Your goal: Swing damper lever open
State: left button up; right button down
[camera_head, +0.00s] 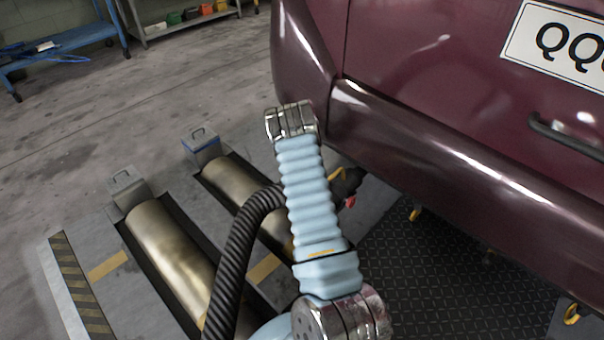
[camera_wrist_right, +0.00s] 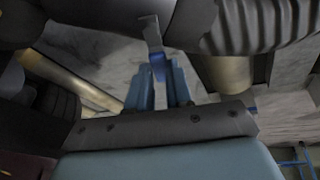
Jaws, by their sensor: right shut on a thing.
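The damper lever (camera_wrist_right: 152,32) is a flat grey metal strip with a blue grip at its lower end, seen at the upper middle of the right wrist view. It lies against a dark grey fitting with a ribbed hose end (camera_wrist_right: 265,22). My right gripper (camera_wrist_right: 160,76) is shut on the blue grip, which sits between its two blue fingers. In the head view a light blue arm of mine covers the middle and hides the lever and the right gripper. A black ribbed hose (camera_head: 240,245) curves behind that arm. My left gripper is not in view.
A maroon car (camera_head: 430,60) with a white plate (camera_head: 560,45) stands close on the right. Metal rollers (camera_head: 172,255) lie in the floor at left. A dark tread plate (camera_head: 450,265) is under the car's rear. Open floor and a blue trolley (camera_head: 80,40) are farther back.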

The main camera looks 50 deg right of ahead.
jog(key=n+b, duration=0.1)
jog(key=n+y+b, duration=0.1)
jog(key=a+n+b, duration=0.1)
jog(key=b, duration=0.1)
jog(key=shift+w+f+n, duration=0.15)
jog(key=shift+f+n, duration=0.15)
jog(key=shift+f, duration=0.05)
jog(key=n+y+b, duration=0.1)
jog(key=a+n+b, duration=0.1)
jog(key=n, duration=0.1)
jog(key=shift+n+y, duration=0.3)
jog(key=shift+y, duration=0.1)
jog(key=shift+a+r+n+y+b, duration=0.1)
jog(key=shift+a+n+y+b, duration=0.4)
jog(key=shift+n, duration=0.6)
jog(key=shift+s+a+n+y, duration=0.15)
jog(key=shift+s+n+y, duration=0.1)
jog(key=shift+n, duration=0.35)
jog(key=shift+s+a+n+y, duration=0.15)
jog(key=shift+n+y, duration=0.1)
jog(key=shift+n, duration=0.35)
jog(key=shift+g, duration=0.3)
jog(key=c, duration=1)
grip_release()
jog(key=shift+c, duration=0.2)
jog(key=shift+w, duration=0.1)
jog(key=p+v, duration=0.1)
jog(key=v, duration=1.3)
jog(key=shift+p, duration=0.35)
